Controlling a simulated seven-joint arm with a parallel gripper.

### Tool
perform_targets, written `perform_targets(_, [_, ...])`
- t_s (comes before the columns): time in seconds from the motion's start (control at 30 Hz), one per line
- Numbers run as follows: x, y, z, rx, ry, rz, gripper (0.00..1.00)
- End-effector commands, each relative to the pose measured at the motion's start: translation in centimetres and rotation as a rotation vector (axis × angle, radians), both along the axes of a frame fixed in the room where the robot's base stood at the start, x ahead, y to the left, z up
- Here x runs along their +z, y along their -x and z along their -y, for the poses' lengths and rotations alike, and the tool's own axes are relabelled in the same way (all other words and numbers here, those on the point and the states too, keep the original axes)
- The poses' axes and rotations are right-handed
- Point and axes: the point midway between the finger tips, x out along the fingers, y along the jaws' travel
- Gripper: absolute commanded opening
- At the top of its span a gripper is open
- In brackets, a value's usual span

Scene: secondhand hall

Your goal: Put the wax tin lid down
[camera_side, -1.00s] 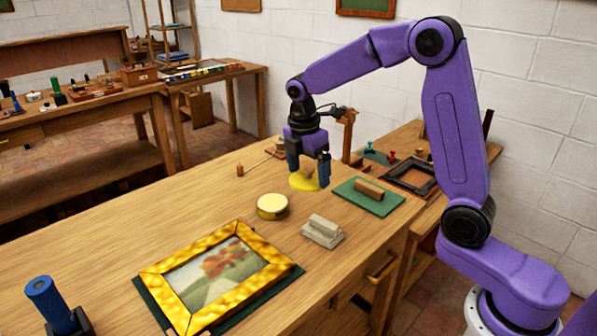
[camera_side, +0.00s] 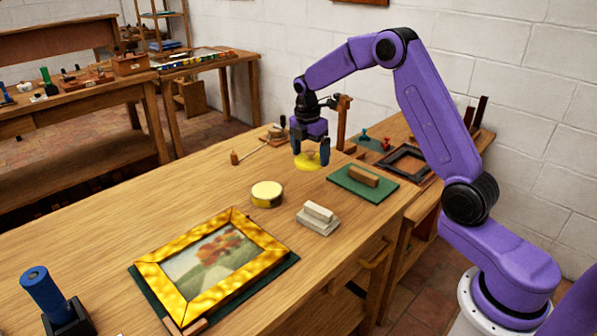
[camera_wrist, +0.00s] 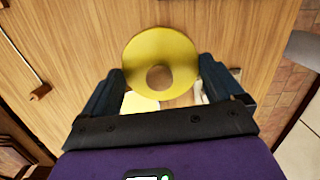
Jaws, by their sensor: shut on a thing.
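The wax tin lid (camera_side: 311,161) is a round yellow disc held between the fingertips of my gripper (camera_side: 311,158), close above the workbench. The wax tin (camera_side: 267,196), round with a pale yellow top, stands on the bench in front and to the left of the lid. The fingers hide part of the lid in the side view.
A green mat (camera_side: 352,187) with a wooden block (camera_side: 364,176) lies right of the lid. Pale stacked blocks (camera_side: 318,219) and a gold-framed painting (camera_side: 248,225) lie nearer. A wooden post (camera_side: 342,125) stands behind my gripper. Bare wood (camera_side: 200,185) is free to the left.

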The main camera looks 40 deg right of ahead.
Motion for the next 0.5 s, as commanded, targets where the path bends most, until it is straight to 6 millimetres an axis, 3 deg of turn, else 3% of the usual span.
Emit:
perform_targets(0.3, [-4.4,-3.9,0.7,0.0,0.0,-0.002,0.65])
perform_targets(0.5, [-5.6,-5.0,0.9,0.0,0.0,-0.002,0.65])
